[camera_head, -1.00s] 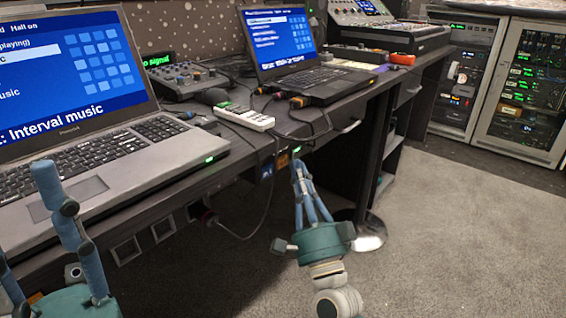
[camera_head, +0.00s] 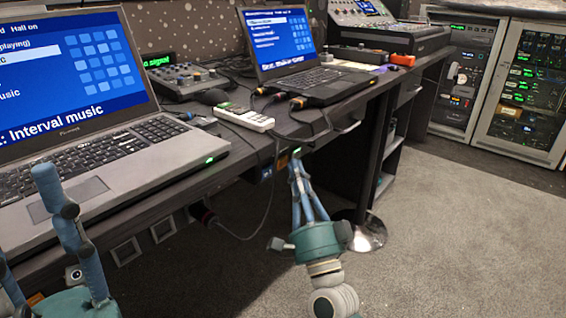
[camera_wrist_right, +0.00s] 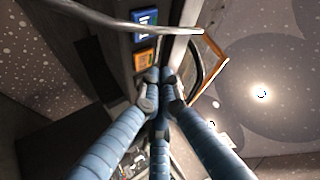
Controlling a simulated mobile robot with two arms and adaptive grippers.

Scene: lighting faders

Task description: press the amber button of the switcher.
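The switcher (camera_wrist_right: 132,45) is fixed under the desk's front edge. In the right wrist view it shows a blue button (camera_wrist_right: 146,24) and a lit amber button (camera_wrist_right: 145,59). In the head view the amber button (camera_head: 282,160) is small, beside the blue one (camera_head: 266,172). My right gripper (camera_head: 296,163) has its fingers drawn together and holds nothing. In the right wrist view its fingertips (camera_wrist_right: 158,76) are just below the amber button; I cannot tell whether they touch it. My left gripper (camera_head: 28,215), at the lower left, has its fingers apart and is empty.
A large laptop (camera_head: 90,150) and a smaller laptop (camera_head: 300,75) stand on the desk. A white remote-like device (camera_head: 244,117) lies between them near the edge. Cables hang below the desk. A metal bar (camera_wrist_right: 120,22) crosses near the switcher. Open carpet (camera_head: 450,220) lies to the right.

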